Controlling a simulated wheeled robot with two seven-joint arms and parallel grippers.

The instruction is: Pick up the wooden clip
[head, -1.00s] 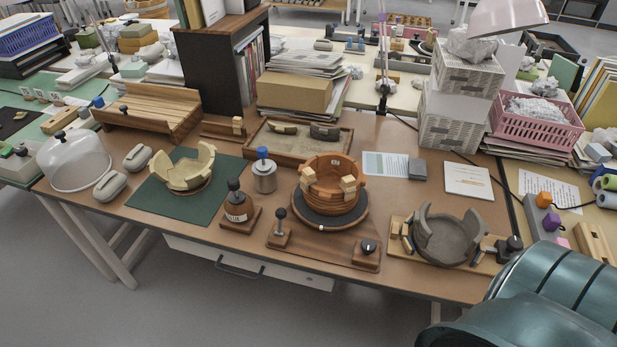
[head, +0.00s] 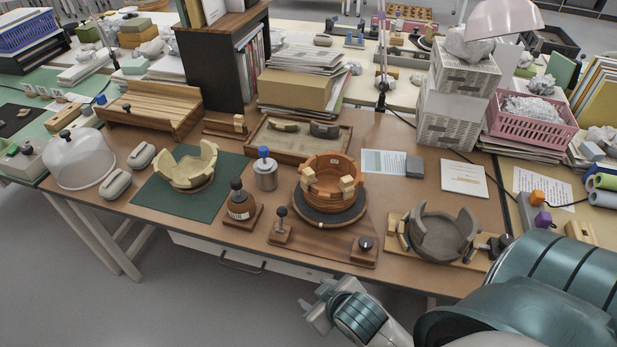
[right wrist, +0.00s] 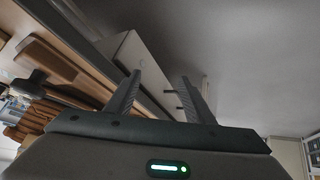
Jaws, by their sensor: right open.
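Small pale wooden clips (head: 347,184) sit on the rim of the reddish-brown bowl (head: 330,195), which stands on a dark round turntable. A similar small wooden piece (head: 239,122) stands on a wooden strip at the back, left of the sand tray. I cannot tell which of these is the task's clip. My right gripper (head: 316,306) is low in front of the table's front edge, apart from all of them. In the right wrist view its two fingers (right wrist: 160,97) are spread and empty. My left gripper is not in view.
A grey bowl in a wooden holder (head: 440,238) stands at the right front. A cream bowl (head: 187,167) sits on a green mat (head: 215,200). A blue-topped jar (head: 265,175) and a dark-knobbed stamp (head: 238,205) stand between. The table's front edge and drawer lie near my right gripper.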

